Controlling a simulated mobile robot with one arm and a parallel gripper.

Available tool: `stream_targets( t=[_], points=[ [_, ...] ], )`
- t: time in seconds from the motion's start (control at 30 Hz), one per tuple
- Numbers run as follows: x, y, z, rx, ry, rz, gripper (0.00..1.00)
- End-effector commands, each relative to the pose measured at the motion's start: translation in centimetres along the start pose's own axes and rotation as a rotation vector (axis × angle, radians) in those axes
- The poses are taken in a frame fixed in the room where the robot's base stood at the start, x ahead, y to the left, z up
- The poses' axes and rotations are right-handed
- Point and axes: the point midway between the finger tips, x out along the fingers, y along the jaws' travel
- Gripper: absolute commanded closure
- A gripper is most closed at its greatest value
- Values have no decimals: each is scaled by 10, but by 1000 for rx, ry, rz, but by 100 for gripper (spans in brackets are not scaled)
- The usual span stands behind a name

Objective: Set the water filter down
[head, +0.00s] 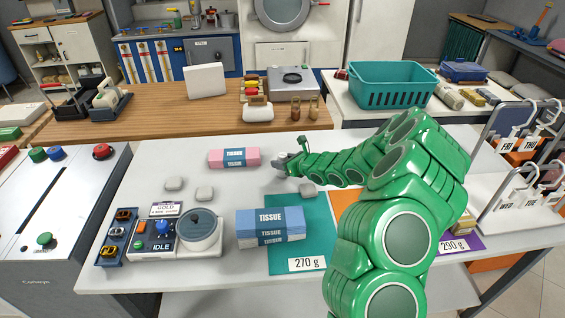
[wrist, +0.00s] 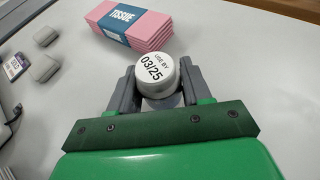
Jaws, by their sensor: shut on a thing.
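The water filter (wrist: 156,72) is a white round-topped piece marked "USE BY 03/25" in the wrist view. My gripper (wrist: 158,90) is shut on it, with one grey finger on each side. Its lower part is hidden by the fingers and my gripper body. In the head view my gripper (head: 284,163) is low over the pale table (head: 160,165), right of the pink tissue pack (head: 233,158). The filter is too small and covered there to make out clearly. I cannot tell whether its base touches the table.
A blue tissue pack (head: 270,226) lies on a teal mat (head: 312,228) marked 270 g. A dial station (head: 160,238) stands at the front left. A teal basket (head: 392,87) is behind. Table around my gripper is mostly bare.

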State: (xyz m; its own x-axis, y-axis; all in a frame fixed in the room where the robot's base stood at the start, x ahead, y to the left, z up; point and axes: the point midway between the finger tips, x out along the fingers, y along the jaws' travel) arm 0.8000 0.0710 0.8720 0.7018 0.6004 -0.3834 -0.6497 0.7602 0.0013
Motion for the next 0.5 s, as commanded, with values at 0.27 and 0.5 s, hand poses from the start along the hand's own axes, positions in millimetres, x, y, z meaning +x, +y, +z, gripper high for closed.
stream_targets(
  t=[0.27, 0.5],
  points=[
    [1, 0, -3, 0, 0, -1, 85],
    [2, 0, -5, -1, 0, 0, 41]
  ],
)
